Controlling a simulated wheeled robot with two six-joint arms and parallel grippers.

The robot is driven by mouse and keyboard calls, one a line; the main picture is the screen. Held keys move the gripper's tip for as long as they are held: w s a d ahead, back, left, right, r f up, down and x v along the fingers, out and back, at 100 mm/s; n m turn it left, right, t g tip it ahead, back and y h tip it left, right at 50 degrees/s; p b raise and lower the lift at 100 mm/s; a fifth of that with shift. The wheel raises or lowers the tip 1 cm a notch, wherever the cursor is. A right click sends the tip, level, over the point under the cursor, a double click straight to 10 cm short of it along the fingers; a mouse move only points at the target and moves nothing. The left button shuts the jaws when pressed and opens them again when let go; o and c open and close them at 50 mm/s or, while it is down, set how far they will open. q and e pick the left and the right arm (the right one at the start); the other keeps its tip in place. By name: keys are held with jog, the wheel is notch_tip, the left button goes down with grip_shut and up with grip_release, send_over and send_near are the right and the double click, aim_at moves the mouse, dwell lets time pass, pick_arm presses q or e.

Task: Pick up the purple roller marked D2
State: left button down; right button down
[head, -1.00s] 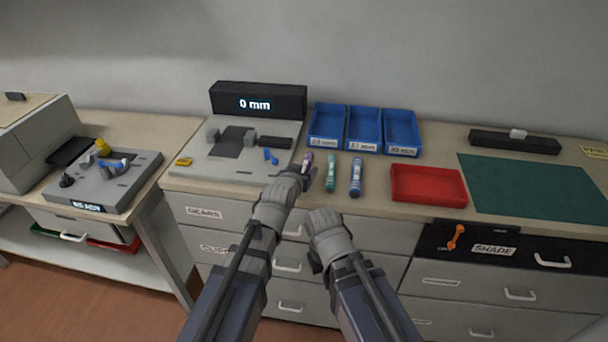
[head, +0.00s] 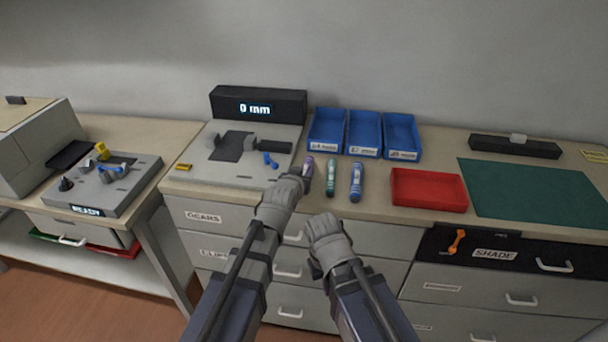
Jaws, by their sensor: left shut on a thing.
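The purple roller (head: 308,162) stands out at the left of a row of three rollers on the bench, its lower part hidden by my left gripper. Its D2 mark is too small to read. My left gripper (head: 304,176) is shut on the purple roller at the bench's front part. I cannot tell whether the roller is clear of the bench top. A green roller (head: 331,177) and a blue roller (head: 356,182) lie just to the right.
Three blue bins (head: 364,133) stand behind the rollers. A red tray (head: 428,190) and a green mat (head: 535,190) lie to the right. A grey measuring device (head: 205,165) with a black "0 mm" display (head: 258,105) stands to the left. Drawers (head: 205,217) are below the bench edge.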

dwell(0.4)
pick_arm(q)
notch_tip(320, 180, up, 10)
jog(key=p, duration=1)
